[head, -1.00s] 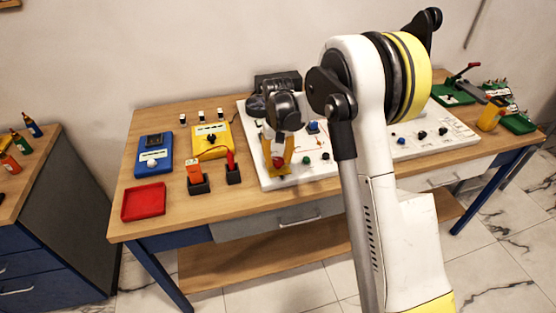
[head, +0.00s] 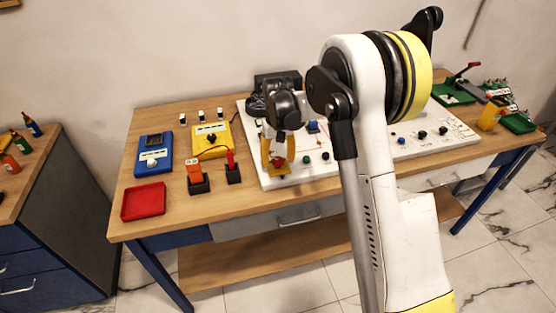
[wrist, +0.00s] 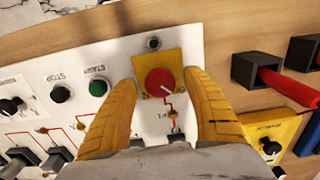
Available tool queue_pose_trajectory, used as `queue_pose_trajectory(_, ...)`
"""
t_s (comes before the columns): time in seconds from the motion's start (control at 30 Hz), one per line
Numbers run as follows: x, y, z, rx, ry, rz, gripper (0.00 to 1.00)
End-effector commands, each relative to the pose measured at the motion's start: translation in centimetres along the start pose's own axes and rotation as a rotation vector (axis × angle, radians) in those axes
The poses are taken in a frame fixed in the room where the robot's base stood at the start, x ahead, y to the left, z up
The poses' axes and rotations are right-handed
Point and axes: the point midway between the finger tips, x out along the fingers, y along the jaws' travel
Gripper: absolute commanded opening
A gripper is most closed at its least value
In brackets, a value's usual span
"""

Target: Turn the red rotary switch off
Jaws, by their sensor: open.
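The red rotary switch (wrist: 160,83) is a round red knob with a pale pointer mark, on a yellow plate (wrist: 172,58) fixed to the white panel. In the head view the red knob (head: 277,161) shows at the panel's left part. My gripper (wrist: 163,85) is open, with one yellow finger on each side of the knob. In the wrist view a gap shows between the knob and each finger. In the head view my gripper (head: 279,160) is over the knob and partly hides its plate. I cannot tell how far above the panel the fingertips are.
Green START (wrist: 99,87) and black STOP (wrist: 60,94) buttons sit beside the left finger in the wrist view. A yellow meter (head: 210,140), a blue meter (head: 154,153), probe holders (head: 199,186) and a red tray (head: 144,202) stand left of the panel.

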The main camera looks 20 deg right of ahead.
Motion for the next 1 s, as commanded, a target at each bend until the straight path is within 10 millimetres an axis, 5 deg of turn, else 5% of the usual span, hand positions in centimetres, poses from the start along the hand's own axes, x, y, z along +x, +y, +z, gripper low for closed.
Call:
queue_pose_trajectory(0.6,-11.0,0.0,0.0,0.000,0.000,0.000,0.59)
queue_pose_trajectory(1.0,-11.8,0.0,0.0,0.000,0.000,0.000,0.59)
